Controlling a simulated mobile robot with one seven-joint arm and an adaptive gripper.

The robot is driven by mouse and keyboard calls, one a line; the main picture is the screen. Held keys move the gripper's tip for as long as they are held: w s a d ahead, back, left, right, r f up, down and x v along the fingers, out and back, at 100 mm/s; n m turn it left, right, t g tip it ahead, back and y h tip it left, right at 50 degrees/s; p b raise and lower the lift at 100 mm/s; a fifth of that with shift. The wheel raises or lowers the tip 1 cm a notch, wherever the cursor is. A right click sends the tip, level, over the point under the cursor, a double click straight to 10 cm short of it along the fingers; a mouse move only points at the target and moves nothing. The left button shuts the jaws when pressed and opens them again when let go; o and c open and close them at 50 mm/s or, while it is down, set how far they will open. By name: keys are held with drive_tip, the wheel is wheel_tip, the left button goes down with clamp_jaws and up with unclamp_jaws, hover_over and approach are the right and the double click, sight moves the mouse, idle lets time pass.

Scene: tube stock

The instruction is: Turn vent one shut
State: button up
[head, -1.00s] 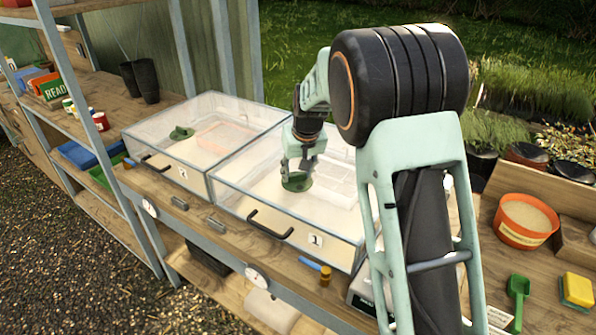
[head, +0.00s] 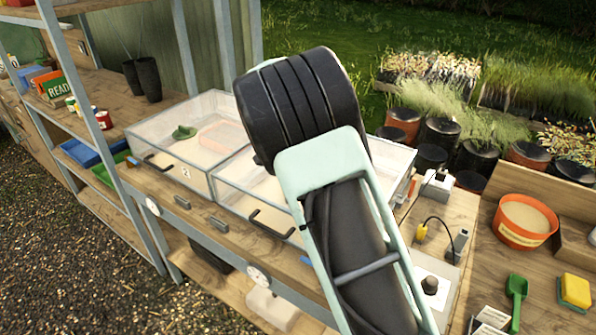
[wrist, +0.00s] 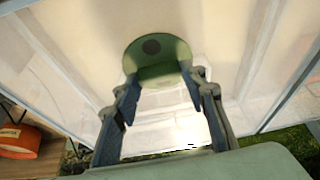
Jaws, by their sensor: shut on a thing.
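Vent one is a round green disc (wrist: 152,50) with a dark round spot, on the pale clear lid of the case marked 1. My gripper (wrist: 160,88) is shut on vent one, its fingers on either side of the disc's near part in the wrist view. How far the vent is turned I cannot tell. In the head view my arm hides my gripper, vent one and the label 1. Only part of that case (head: 230,179) shows there, with its black handle (head: 268,222).
The case marked 2 (head: 150,160) stands to the left, with its own green vent (head: 184,132) on top. Shelves (head: 85,90) stand further left. An orange tub (head: 525,222), a green scoop (head: 517,295) and a yellow sponge (head: 575,290) are on the right bench.

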drive_tip(key=shift+m, duration=0.5)
drive_tip(key=o, duration=1.2)
drive_tip(key=shift+c, duration=0.2)
drive_tip(key=v, duration=1.2)
drive_tip(key=shift+w+a, duration=0.1)
drive_tip(key=shift+w, duration=0.05)
